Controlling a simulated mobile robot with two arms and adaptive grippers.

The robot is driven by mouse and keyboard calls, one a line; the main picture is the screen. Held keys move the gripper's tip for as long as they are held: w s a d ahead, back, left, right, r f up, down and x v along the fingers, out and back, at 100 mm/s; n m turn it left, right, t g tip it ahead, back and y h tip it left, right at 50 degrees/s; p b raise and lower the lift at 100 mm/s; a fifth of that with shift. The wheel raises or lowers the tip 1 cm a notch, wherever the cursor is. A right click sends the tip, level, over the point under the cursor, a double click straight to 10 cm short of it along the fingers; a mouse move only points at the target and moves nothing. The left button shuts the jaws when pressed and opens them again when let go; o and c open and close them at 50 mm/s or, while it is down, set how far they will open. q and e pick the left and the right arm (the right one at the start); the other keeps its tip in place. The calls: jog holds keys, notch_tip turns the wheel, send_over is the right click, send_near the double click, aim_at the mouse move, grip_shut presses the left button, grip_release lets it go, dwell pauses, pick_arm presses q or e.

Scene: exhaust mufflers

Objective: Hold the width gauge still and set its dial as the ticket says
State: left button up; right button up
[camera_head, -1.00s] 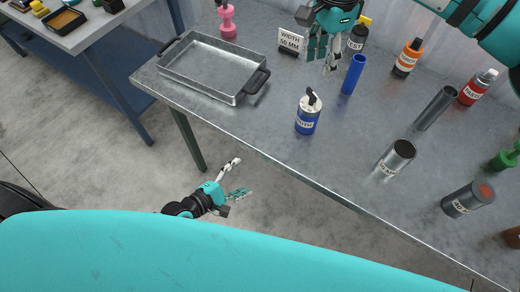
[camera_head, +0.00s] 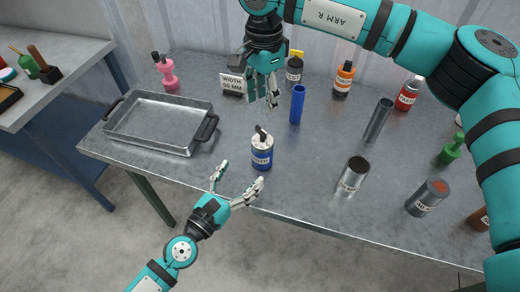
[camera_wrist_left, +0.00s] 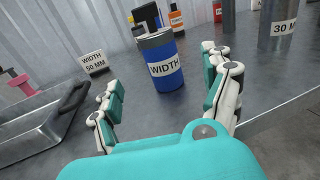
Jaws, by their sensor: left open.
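The width gauge (camera_head: 262,152) is a blue and silver cylinder with a black piece on top. It stands upright near the table's front edge. In the left wrist view its label reads WIDTH (camera_wrist_left: 164,66); the dial setting cannot be read. The ticket (camera_head: 232,84) stands behind it and reads WIDTH 50 MM; it also shows in the left wrist view (camera_wrist_left: 94,62). My left gripper (camera_head: 241,178) is open and empty at the front edge, fingers towards the gauge and apart from it. My right gripper (camera_head: 265,103) points down behind the gauge, fingers apart and empty.
A metal tray (camera_head: 112,134) with black handles lies left of the gauge. A blue tube (camera_head: 297,104) stands behind right. Metal cylinders (camera_head: 353,176), a dark tube (camera_head: 378,120) and bottles (camera_head: 343,78) occupy the right side. A pink object (camera_head: 166,74) stands at the back left.

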aim_at(256, 156)
pick_arm(q)
jog(key=x, duration=1)
jog(key=shift+w+d, duration=0.15)
jog(key=shift+w, duration=0.15)
jog(key=c, duration=1.3)
jog(key=shift+c, duration=0.3)
